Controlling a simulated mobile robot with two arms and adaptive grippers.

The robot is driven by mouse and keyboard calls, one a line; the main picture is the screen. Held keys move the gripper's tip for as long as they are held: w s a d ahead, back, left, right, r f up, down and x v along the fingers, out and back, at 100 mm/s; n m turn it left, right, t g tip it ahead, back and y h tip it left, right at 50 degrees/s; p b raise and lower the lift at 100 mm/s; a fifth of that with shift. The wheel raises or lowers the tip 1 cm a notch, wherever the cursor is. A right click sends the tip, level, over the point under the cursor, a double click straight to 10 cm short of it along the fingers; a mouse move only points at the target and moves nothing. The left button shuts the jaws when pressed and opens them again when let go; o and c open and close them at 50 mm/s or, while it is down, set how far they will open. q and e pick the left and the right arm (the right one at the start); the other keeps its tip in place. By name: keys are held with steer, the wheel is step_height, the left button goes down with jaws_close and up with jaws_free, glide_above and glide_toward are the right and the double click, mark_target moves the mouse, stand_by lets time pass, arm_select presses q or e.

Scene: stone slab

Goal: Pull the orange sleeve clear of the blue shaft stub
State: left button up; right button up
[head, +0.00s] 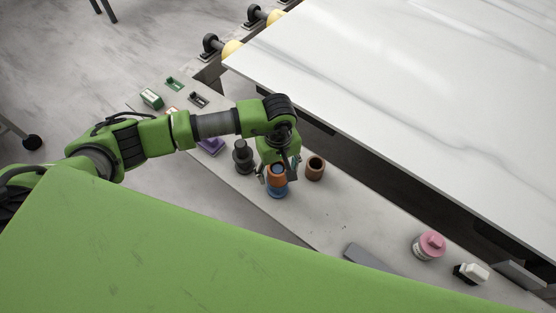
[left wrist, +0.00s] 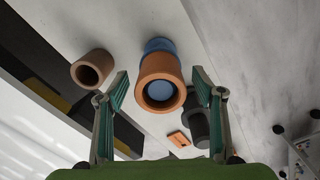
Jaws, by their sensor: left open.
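The orange sleeve (head: 276,176) sits around the blue shaft stub (head: 277,191), whose wider blue base shows below it on the bench. In the left wrist view the orange sleeve (left wrist: 160,84) is seen from above as a thick ring, with the blue shaft stub (left wrist: 160,91) inside its bore. My left gripper (head: 277,178) is over the sleeve. In the left wrist view its two green-padded fingers (left wrist: 161,90) stand apart on either side of the sleeve, with gaps, and hold nothing. My right gripper is not in view.
A brown ring (head: 315,168) stands close right of the sleeve, and a dark stepped part (head: 243,157) close left. A pink-lidded jar (head: 429,246) and a flat grey block (head: 367,257) are farther along the bench (head: 340,215). A large white slab (head: 420,90) lies behind.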

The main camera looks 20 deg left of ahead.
arm_select(q)
steer(key=shift+f, duration=0.3)
steer(key=c, duration=1.3)
steer(key=shift+o, duration=0.2)
steer(key=shift+r, duration=0.2)
steer(key=shift+r+p, duration=1.15)
steer(key=shift+r, duration=1)
steer(key=shift+r+p, duration=0.6)
steer(key=shift+r, duration=0.7)
